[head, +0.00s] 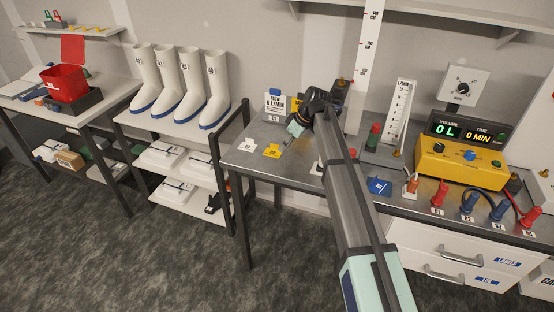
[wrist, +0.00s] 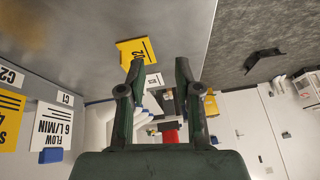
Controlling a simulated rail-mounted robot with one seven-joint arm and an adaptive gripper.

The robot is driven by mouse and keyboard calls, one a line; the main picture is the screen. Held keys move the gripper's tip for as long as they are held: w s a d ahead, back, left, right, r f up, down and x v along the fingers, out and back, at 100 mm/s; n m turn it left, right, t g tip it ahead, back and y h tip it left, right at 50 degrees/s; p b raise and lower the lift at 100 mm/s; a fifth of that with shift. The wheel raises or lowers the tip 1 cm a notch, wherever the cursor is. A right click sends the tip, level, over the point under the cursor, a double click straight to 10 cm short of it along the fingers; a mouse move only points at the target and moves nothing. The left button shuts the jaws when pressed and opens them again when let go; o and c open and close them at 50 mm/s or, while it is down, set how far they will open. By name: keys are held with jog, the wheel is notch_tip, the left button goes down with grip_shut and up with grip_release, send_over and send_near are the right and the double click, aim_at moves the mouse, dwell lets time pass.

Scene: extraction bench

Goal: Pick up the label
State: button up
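A yellow label (head: 271,150) and a white label (head: 248,144) stand or lie apart on the left end of the grey bench (head: 290,163). In the wrist view the yellow label (wrist: 136,52) shows beside one fingertip, and the white label (wrist: 154,80) shows between the fingers. A blue label (head: 379,186) is farther right on the bench. My gripper (head: 293,130) is at the bench's left part, up and right of the yellow label. Its two fingers (wrist: 159,66) are spread with nothing held between them. Whether a fingertip touches the yellow label cannot be told.
To the right are a yellow control box (head: 461,163) and several coloured plugs. White boots (head: 186,85) stand on the rack at left. A red bin (head: 65,84) is farther left.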

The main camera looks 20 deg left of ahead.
jog(key=n+b, duration=0.2)
jog(key=b, duration=0.1)
send_near(273, 150)
jog(key=shift+h, duration=0.4)
jog(key=shift+w+a+p+x, duration=0.15)
jog(key=shift+p+x, duration=0.25)
jog(key=shift+x, duration=0.75)
jog(key=shift+w+a+p+x, duration=0.15)
jog(key=shift+p+x, duration=0.2)
jog(key=shift+x, duration=0.75)
jog(key=shift+w+a+p+x, duration=0.15)
jog(key=shift+p+x, duration=0.25)
jog(key=shift+x, duration=0.75)
jog(key=shift+r, duration=0.15)
grip_shut()
